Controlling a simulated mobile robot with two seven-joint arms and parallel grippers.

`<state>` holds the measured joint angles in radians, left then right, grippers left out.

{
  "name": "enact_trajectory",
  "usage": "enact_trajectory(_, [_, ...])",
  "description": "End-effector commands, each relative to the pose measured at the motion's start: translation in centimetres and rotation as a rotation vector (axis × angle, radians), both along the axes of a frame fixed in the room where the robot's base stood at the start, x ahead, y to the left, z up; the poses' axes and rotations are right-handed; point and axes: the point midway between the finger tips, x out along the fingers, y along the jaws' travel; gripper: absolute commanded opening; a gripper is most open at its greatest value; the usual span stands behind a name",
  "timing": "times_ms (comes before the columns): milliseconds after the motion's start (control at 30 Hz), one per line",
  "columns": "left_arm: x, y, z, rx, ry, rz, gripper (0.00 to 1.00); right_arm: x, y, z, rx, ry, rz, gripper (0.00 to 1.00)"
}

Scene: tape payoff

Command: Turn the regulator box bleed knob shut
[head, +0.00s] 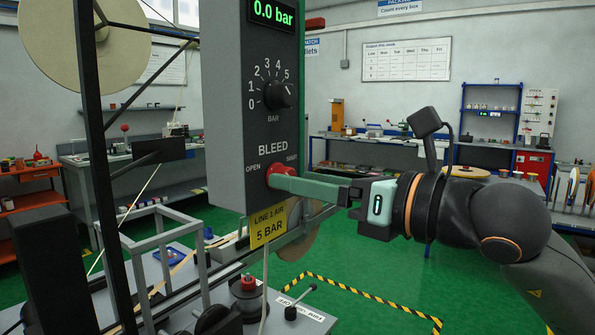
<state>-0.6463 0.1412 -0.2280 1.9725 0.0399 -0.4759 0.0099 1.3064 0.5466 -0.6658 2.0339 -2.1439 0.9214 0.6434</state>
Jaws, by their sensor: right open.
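The regulator box (227,110) is a tall dark grey box with a green display reading 0.0 bar. The red bleed knob (277,171) sits low on its front face, between the labels OPEN on the left and SHUT on the right. My right gripper (283,182) reaches in from the right with its fingers at the knob, overlapping its lower right part. The jaws are open; I cannot tell whether they touch the knob. The fingers partly hide the knob, and its turned position cannot be read. My left gripper is not seen.
Above the bleed knob is a black pressure knob (278,95) on a 0 to 5 bar scale. A yellow label (269,224) reads LINE 1 AIR 5 BAR. A dark upright post and large pale reel (85,45) stand left.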

Motion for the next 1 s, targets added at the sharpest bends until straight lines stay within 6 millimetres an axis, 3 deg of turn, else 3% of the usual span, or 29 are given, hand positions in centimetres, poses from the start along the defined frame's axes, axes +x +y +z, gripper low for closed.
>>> enact_trajectory(167, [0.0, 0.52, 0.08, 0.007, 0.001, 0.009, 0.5, 0.82, 1.1, 0.09, 0.0, -0.002, 0.002, 0.68])
enact_trajectory(467, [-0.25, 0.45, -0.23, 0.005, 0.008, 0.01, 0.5, 0.95, 1.22, -0.01, 0.0, -0.001, 0.001, 0.68])
enact_trajectory(1000, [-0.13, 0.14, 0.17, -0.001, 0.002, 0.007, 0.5, 0.93, 1.19, -0.02, -0.001, -0.001, 0.001, 0.07])
